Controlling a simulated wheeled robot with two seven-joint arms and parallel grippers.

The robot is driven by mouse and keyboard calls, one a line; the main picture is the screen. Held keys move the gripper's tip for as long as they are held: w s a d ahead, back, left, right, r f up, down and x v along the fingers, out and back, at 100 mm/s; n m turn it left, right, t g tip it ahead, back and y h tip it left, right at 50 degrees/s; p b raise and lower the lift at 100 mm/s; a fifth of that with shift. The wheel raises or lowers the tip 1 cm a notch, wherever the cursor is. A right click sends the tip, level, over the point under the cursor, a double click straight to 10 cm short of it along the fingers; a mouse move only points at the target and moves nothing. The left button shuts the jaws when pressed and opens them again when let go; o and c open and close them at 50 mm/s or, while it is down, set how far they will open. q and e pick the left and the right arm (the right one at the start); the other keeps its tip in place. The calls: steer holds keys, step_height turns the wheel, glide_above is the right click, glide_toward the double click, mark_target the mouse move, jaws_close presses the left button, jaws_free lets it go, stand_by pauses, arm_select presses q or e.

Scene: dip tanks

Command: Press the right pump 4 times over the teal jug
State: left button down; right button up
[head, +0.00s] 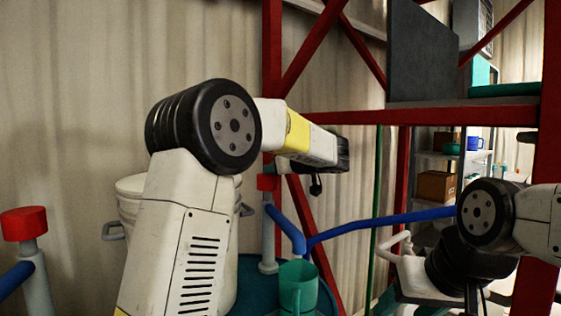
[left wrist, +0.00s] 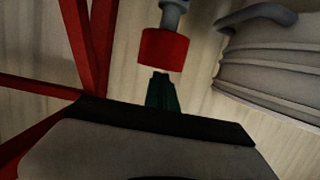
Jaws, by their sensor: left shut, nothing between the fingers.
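The right pump has a red knob (head: 267,182), a pale stem (head: 268,238) and a blue spout (head: 287,228). The teal jug (head: 298,287) stands with its rim just under the spout's end. My left gripper (head: 316,186) is at the end of the arm reaching across the pump, close to the knob in the picture. In the left wrist view my left gripper's dark green fingers (left wrist: 162,92) are shut and empty, pointing at the red knob (left wrist: 165,48). I cannot tell whether they touch it. I do not make out my right gripper's fingers.
Another red-topped pump (head: 24,223) stands at the far left. A large pale pot (head: 130,188) with side handles is behind my left arm. Red frame posts (head: 272,60) and a long blue pipe (head: 380,222) stand close by. Shelves (head: 437,157) are at the back right.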

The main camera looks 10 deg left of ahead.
mark_target(273, 182)
arm_select(q)
steer(key=shift+f, duration=0.1)
steer(key=shift+f, duration=1.95)
